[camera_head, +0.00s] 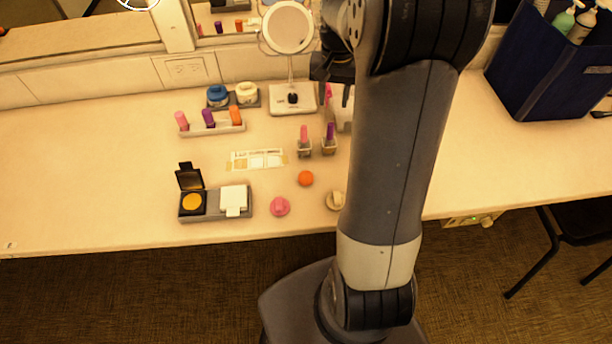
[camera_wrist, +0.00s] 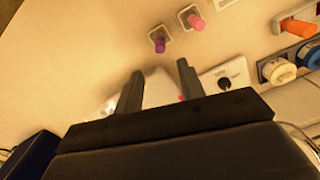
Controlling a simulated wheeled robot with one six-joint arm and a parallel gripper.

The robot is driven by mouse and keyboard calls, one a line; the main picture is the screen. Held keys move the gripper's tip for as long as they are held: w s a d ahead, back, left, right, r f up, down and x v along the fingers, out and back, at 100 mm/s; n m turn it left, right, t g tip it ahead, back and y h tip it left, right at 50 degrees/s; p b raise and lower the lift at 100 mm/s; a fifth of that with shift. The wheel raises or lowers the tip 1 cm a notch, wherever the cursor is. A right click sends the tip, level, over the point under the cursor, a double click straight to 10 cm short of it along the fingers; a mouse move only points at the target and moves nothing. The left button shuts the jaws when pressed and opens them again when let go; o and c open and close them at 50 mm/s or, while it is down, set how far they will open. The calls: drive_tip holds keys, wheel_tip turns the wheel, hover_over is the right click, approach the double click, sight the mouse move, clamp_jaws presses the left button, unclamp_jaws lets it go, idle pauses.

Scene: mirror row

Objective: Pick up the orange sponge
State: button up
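A small round orange sponge (camera_head: 305,178) lies on the counter, near its front, between a pink sponge (camera_head: 280,206) and a pale beige one (camera_head: 335,200) partly behind my arm. I cannot make it out in the wrist view. My gripper (camera_head: 335,68) is high over the back of the counter, near the round mirror, partly hidden by my arm. In the wrist view its two fingers (camera_wrist: 160,82) stand apart with nothing held. A whitish container (camera_wrist: 160,90) shows beyond and between the fingers.
Two lipsticks in small holders (camera_head: 328,140) stand behind the sponge. A mirror (camera_head: 287,28) on a white base, a lipstick rack (camera_head: 215,127) and jars (camera_head: 217,95) are farther back. A compact tray (camera_head: 215,213) lies left. A blue caddy (camera_head: 545,70) stands at right.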

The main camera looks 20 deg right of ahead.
drive_tip(key=shift+o, duration=0.8)
drive_tip(key=shift+a, duration=0.1)
drive_tip(key=o, duration=0.3)
drive_tip(key=s+a+f+n+b, duration=0.1)
drive_tip(key=s+a+f+n, duration=0.1)
drive_tip(key=a+n, duration=0.1)
drive_tip(key=s+a+f+n+b, duration=0.2)
drive_tip(key=a+n, duration=0.1)
drive_tip(key=n, duration=0.2)
drive_tip(key=s+a+f+n+b, duration=0.1)
drive_tip(key=s+a+f+n, duration=0.2)
drive_tip(key=shift+f+n+b, duration=0.1)
drive_tip(key=shift+n+b, duration=0.2)
drive_tip(key=shift+n, duration=0.1)
drive_tip(key=shift+o, duration=0.2)
hover_over(306, 175)
drive_tip(key=f, duration=0.5)
drive_tip(key=shift+s+d+f, duration=0.1)
drive_tip(key=shift+d+f, duration=0.05)
drive_tip(key=shift+d, duration=0.05)
drive_tip(key=shift+w+a+f, duration=0.1)
drive_tip(key=shift+f, duration=1.25)
drive_tip(key=shift+w+a+f, duration=0.1)
drive_tip(key=shift+f, duration=1.25)
